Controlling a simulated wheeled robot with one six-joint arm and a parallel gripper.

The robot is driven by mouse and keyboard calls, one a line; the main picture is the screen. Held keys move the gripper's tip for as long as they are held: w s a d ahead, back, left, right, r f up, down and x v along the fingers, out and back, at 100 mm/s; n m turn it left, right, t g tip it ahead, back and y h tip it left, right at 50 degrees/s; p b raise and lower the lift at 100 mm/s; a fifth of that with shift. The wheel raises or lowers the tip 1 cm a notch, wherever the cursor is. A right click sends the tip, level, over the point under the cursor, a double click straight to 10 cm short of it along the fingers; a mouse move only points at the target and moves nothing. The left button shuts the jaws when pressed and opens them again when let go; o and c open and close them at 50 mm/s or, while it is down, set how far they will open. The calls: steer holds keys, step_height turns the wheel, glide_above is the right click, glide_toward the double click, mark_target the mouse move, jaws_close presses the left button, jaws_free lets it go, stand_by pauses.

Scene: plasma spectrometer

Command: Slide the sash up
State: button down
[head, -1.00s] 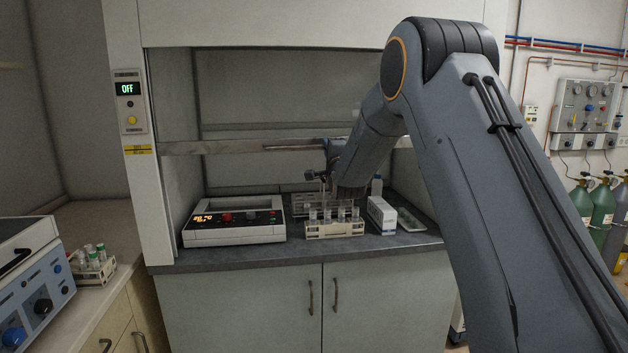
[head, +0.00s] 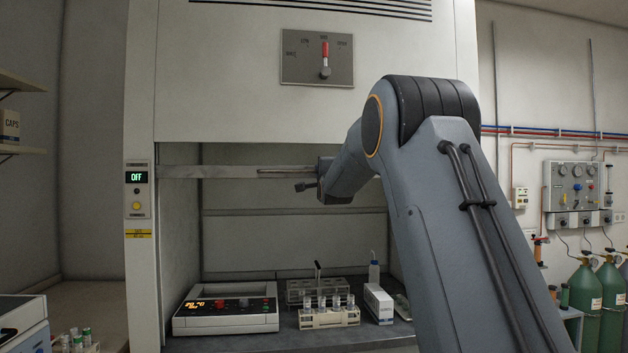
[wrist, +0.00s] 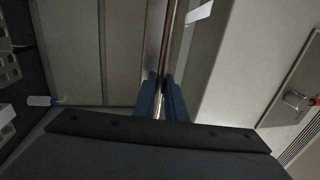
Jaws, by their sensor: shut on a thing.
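The sash's grey bottom rail (head: 212,172) runs level across the fume hood opening, near its top and at about the height of the OFF display. A slim handle bar (head: 284,170) lies along the rail. My gripper (head: 320,180) is at the right end of the visible bar; its fingertips are hard to make out there. In the wrist view my gripper's two blue fingers (wrist: 162,92) are shut on the metal handle bar (wrist: 170,40), one on each side. My arm hides the right part of the rail.
Inside the hood, a white heater box (head: 226,310), a vial rack (head: 330,317), a white carton (head: 378,303) and a wash bottle (head: 374,272) stand on the dark worktop. A lever panel (head: 317,62) is above. Gas cylinders (head: 585,305) stand at right. The opening below the rail is clear.

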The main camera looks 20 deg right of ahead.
steer(key=c, duration=1.8)
jaws_free()
steer(key=shift+s, duration=0.1)
steer(key=shift+b+v, duration=1.75)
steer(key=shift+v, duration=2.05)
